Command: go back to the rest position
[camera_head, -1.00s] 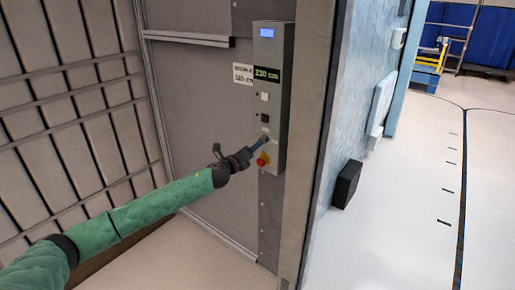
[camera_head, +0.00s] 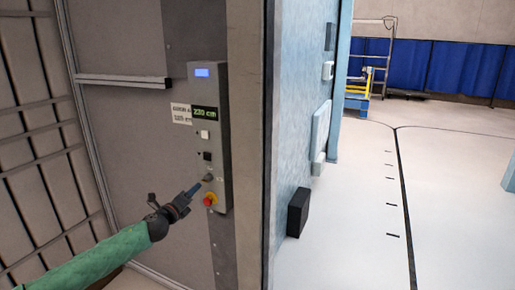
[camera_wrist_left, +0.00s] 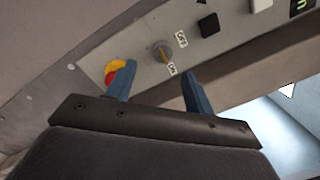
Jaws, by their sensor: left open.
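My left gripper (camera_head: 190,192) is just in front of the lower part of a grey control panel (camera_head: 223,135) on the wall. In the left wrist view its two blue fingers (camera_wrist_left: 158,85) are apart with nothing between them. Beyond them is a rotary knob (camera_wrist_left: 162,50) with a yellow pointer, between small labels. A red button on a yellow base (camera_head: 210,199) sits low on the panel, and in the left wrist view (camera_wrist_left: 114,72) one finger partly covers it. My right gripper is not in view.
The panel has a blue screen (camera_head: 203,72), a display reading 230 cm (camera_head: 205,113), a white button (camera_head: 205,134) and a black button (camera_head: 207,156). A grey post (camera_head: 247,150) stands right of it. A black box (camera_head: 298,213) is on the blue wall. Open floor (camera_head: 350,220) lies to the right.

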